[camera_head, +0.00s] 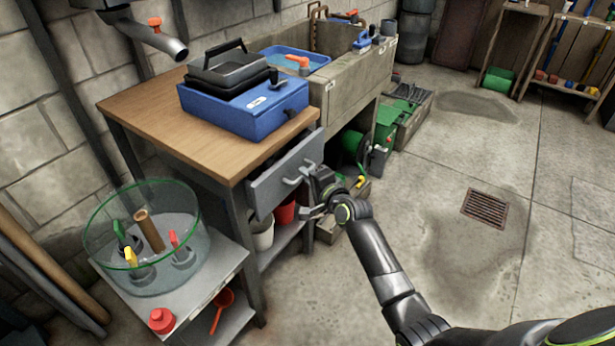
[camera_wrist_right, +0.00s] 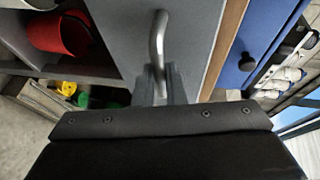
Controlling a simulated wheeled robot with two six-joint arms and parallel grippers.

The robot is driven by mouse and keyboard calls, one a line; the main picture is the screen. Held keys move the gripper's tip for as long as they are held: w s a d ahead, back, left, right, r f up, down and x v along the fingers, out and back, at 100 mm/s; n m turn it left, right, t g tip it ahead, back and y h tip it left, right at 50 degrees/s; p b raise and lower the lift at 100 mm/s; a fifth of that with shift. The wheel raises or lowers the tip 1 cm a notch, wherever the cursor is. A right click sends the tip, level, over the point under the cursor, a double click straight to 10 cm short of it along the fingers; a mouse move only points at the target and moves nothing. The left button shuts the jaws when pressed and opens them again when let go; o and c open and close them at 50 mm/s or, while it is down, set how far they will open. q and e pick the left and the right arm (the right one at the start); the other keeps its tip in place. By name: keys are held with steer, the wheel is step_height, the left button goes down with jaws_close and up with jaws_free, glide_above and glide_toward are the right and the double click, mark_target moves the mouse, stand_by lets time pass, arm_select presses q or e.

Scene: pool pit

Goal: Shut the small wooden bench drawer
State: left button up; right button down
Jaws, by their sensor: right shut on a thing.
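The bench drawer (camera_head: 272,183) has a grey front and stands partly pulled out beneath the wooden worktop (camera_head: 150,108). A pale metal bar handle (camera_head: 303,172) is on its front; it also shows in the right wrist view (camera_wrist_right: 157,42). My right gripper (camera_head: 309,187) is at the drawer front, its fingers shut on the handle. In the right wrist view its fingertips (camera_wrist_right: 161,84) meet the lower end of the handle. The inside of the drawer is mostly hidden by its front. My left gripper does not show.
A blue case (camera_head: 250,115) with a black box on top stands on the worktop. A glass tank (camera_head: 150,270) stands on a low grey table at the left. Red (camera_head: 284,212) and white (camera_head: 262,235) buckets sit under the drawer. Open concrete floor lies to the right.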

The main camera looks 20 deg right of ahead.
mark_target(293, 170)
steer(key=shift+w+a, duration=1.1)
steer(key=shift+w, duration=0.3)
steer(key=shift+w+a, duration=0.1)
steer(key=shift+w, duration=0.05)
steer(key=shift+r, duration=0.1)
steer(key=c, duration=1.8)
jaws_free()
steer(key=o, duration=0.3)
steer(key=shift+w+a, duration=0.15)
